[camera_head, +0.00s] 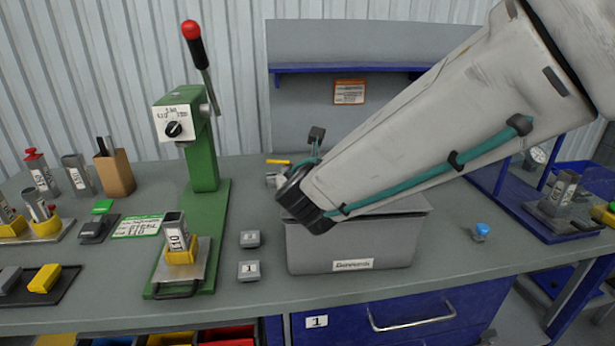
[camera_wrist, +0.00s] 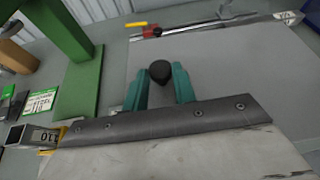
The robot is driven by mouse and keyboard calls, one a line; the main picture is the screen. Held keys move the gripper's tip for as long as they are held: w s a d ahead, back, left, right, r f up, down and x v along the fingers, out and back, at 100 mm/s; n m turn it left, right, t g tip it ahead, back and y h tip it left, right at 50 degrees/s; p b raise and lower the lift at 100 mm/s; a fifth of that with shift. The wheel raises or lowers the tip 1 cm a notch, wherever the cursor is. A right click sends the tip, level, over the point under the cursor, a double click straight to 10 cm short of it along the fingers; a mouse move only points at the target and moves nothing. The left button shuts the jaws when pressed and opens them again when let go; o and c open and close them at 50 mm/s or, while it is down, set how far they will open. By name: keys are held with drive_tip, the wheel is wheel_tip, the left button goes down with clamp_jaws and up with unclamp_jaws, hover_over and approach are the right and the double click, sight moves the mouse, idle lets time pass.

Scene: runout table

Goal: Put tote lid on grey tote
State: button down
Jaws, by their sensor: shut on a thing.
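The grey tote (camera_head: 345,250) stands on the bench in the middle of the head view, with a white label on its front. The tote lid (camera_wrist: 225,72) is a flat grey plate with a black knob (camera_wrist: 160,70), seen in the wrist view. My gripper (camera_wrist: 160,82) has its teal fingers on either side of the knob and is shut on it. In the head view, my arm hides the gripper, the knob and much of the tote's top. A grey top surface shows at the tote's right, but I cannot tell whether the lid is fully seated.
A green press (camera_head: 203,155) with a red-knobbed lever stands left of the tote. Two small grey blocks (camera_head: 249,255) lie between them. A blue-capped item (camera_head: 481,231) stands to the right, with clear bench around it. A blue frame (camera_head: 500,190) stands farther right.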

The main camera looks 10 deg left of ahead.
drive_tip(key=shift+f, duration=0.5)
idle(0.3)
drive_tip(key=c, duration=1.1)
unclamp_jaws()
drive_tip(key=shift+o, duration=0.2)
